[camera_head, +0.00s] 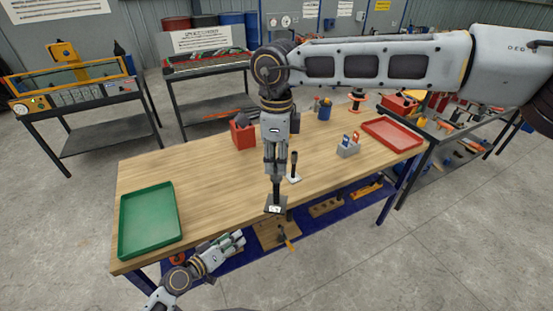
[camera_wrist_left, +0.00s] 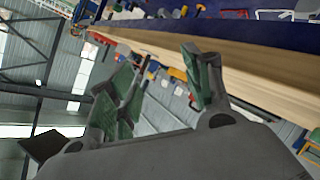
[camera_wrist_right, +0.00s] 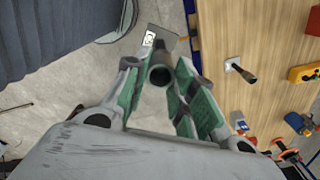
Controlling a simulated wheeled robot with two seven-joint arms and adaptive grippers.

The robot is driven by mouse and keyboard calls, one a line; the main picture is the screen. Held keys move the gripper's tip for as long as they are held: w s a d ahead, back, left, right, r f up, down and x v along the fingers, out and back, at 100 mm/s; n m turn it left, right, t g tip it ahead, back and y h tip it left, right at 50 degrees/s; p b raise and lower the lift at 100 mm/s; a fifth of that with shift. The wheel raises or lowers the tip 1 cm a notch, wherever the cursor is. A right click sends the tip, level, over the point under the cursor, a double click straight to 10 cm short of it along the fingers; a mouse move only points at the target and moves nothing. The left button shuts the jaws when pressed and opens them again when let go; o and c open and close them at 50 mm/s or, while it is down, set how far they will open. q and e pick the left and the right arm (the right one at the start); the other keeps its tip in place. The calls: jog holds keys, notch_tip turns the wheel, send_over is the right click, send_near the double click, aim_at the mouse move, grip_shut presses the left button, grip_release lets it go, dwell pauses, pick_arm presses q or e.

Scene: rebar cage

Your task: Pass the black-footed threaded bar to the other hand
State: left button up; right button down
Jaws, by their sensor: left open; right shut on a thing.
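The black-footed threaded bar (camera_head: 277,188) hangs upright, its dark square foot (camera_head: 275,205) with a white label at the bottom. My right gripper (camera_head: 275,170) is shut on the bar's upper part, over the table's front edge. In the right wrist view the bar's dark round end (camera_wrist_right: 160,75) shows between the green-padded fingers, with part of the foot (camera_wrist_right: 163,38) beyond. My left gripper (camera_head: 237,240) is open and empty, lower and to the left of the foot, apart from it. The left wrist view shows its spread green-padded fingers (camera_wrist_left: 160,85); I cannot make out the bar there.
A similar bar with a white foot (camera_head: 293,178) stands on the wooden table (camera_head: 215,185) just behind the held bar. A green tray (camera_head: 149,220) is at the left, a red bin (camera_head: 243,135) at the back, a grey holder (camera_head: 347,149) and red tray (camera_head: 392,134) at the right.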

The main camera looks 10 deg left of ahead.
pick_arm(q)
jog(key=s+a+f+g+y, duration=0.15)
jog(key=s+f, duration=0.25)
jog(key=f, duration=0.6)
jog(key=s+a+f+m+g+y, duration=0.15)
jog(key=s+f, duration=0.25)
jog(key=f, duration=0.6)
jog(key=s+a+f+g+y, duration=0.15)
jog(key=s+f, duration=0.25)
jog(key=f, duration=0.6)
jog(key=s+f+m+g, duration=0.1)
jog(key=s+f+g, duration=0.1)
jog(key=s+f, duration=0.3)
jog(key=s+f+m+g+y, duration=0.1)
jog(key=s+f, duration=0.5)
jog(key=s, duration=0.6)
jog(key=s+f+m+g, duration=0.2)
jog(key=s+f+g, duration=0.2)
jog(key=s, duration=0.5)
notch_tip(320, 180, down, 2)
jog(key=shift+s+f, duration=0.25)
jog(key=shift+s, duration=0.05)
